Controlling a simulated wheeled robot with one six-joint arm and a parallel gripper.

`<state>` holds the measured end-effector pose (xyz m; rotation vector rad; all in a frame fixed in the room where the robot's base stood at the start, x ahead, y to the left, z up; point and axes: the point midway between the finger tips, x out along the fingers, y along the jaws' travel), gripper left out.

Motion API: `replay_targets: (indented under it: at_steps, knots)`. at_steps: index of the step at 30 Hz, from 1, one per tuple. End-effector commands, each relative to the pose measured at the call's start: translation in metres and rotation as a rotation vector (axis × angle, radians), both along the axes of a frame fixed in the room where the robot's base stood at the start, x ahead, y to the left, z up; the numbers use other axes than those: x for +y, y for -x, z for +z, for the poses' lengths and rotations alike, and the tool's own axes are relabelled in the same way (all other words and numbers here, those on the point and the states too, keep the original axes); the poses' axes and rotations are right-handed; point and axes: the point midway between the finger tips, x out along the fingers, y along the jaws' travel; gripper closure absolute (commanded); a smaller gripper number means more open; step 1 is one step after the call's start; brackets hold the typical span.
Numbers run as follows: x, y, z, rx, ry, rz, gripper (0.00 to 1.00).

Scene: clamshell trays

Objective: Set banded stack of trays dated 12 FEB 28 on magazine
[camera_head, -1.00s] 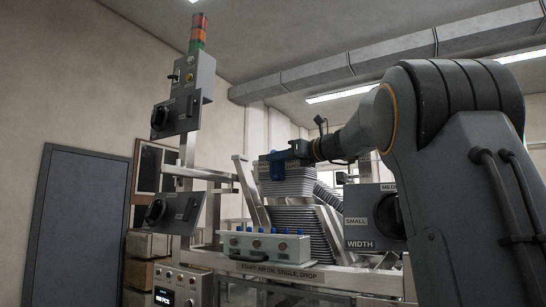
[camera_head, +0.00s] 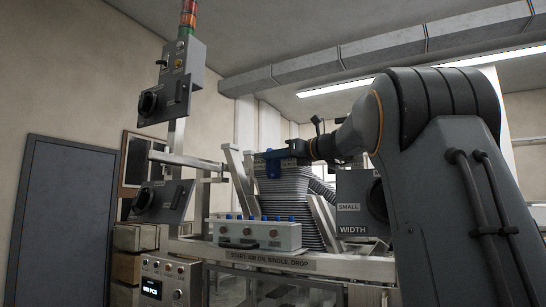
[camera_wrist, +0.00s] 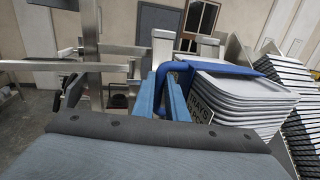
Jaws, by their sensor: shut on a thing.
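The banded stack of pale grey trays (camera_wrist: 240,97) is close at the right of the wrist view, with a blue band over its top. Its dark label (camera_wrist: 200,108) shows "TRAYS"; I cannot read the date. In the head view the held stack (camera_head: 283,178) is above the column of nested trays (camera_head: 287,209) in the magazine (camera_head: 238,177); whether they touch is unclear. My gripper (camera_head: 274,163) is shut on the stack's near side at the band. Its blue fingers show in the wrist view (camera_wrist: 160,95).
A white box with blue knobs (camera_head: 255,235) stands in front of the magazine. A WIDTH panel (camera_head: 355,208) is at right, with dark switch boxes (camera_head: 164,201) at left. In the wrist view, a slanted row of trays (camera_wrist: 303,105) lies at far right.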

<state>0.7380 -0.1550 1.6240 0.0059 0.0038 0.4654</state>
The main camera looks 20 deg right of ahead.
Motion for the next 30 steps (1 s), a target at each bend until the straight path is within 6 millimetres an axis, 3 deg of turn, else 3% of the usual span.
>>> replay_targets:
  at_steps: [6,7,11,30]
  knots:
    - [0.0012,0.0003,0.0013,-0.003,0.001,0.001,1.0]
    - [0.0013,0.0002,0.0013,-0.003,0.001,0.001,0.84]
    - [0.0015,0.0002,0.0011,-0.001,0.0,0.002,0.66]
    - [0.0014,-0.0002,0.0003,0.0,0.0,0.002,0.66]
